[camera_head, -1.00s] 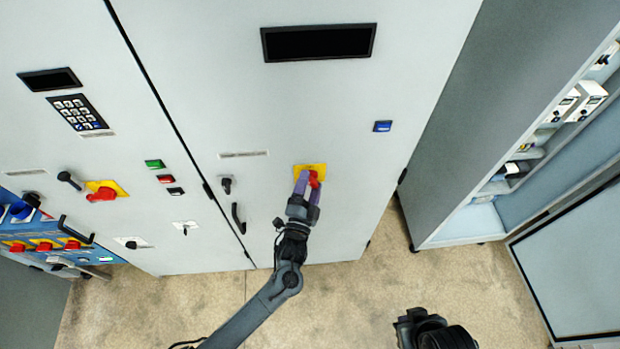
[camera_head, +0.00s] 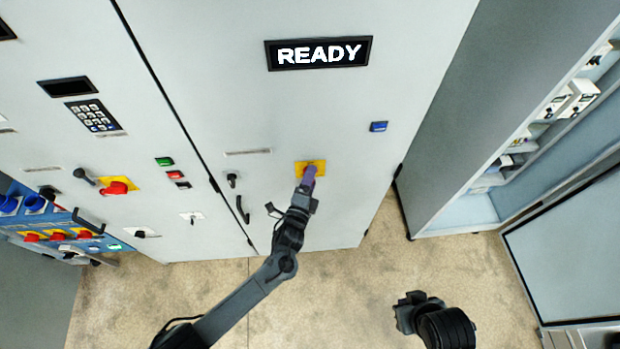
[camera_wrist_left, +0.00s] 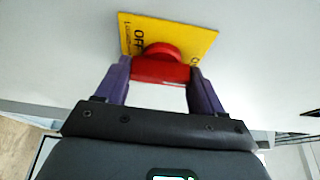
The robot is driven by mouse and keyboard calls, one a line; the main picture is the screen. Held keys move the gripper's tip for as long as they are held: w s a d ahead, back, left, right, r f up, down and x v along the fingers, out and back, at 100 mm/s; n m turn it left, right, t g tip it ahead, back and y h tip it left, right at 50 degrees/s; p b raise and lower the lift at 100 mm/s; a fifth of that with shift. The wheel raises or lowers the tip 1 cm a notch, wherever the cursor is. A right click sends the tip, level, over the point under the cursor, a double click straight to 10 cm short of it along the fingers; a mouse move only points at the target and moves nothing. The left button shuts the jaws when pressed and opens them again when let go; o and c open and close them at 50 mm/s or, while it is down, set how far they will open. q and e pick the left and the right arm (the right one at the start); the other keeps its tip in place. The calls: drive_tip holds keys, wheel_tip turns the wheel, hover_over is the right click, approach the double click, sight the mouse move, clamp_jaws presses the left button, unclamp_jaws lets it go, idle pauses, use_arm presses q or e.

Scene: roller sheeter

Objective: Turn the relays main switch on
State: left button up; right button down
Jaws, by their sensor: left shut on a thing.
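The main switch is a red rotary knob (camera_wrist_left: 160,68) on a yellow plate (camera_head: 301,169) on the grey cabinet door (camera_head: 300,110). The plate also shows in the left wrist view (camera_wrist_left: 195,38), with "OFF" lettering at its left. My left gripper (camera_head: 309,180) is shut on the red knob, with one purple finger on each side of it in the left wrist view (camera_wrist_left: 160,82). In the head view the fingers hide most of the knob. The display (camera_head: 318,53) above reads "READY". My right gripper (camera_head: 408,312) is low at the right, away from the cabinet; its jaws are unclear.
A blue button (camera_head: 379,127) is up and right of the switch. A black door handle (camera_head: 242,209) is to the left. Another red switch (camera_head: 115,188) is on the left cabinet door. An open cabinet (camera_head: 465,209) stands at the right, with bare floor in front.

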use_arm(q)
drive_tip(key=o, duration=1)
drive_tip(key=shift+o, duration=0.2)
drive_tip(key=v, duration=1)
drive_tip(key=shift+s+a, duration=0.15)
drive_tip(key=shift+s, duration=0.2)
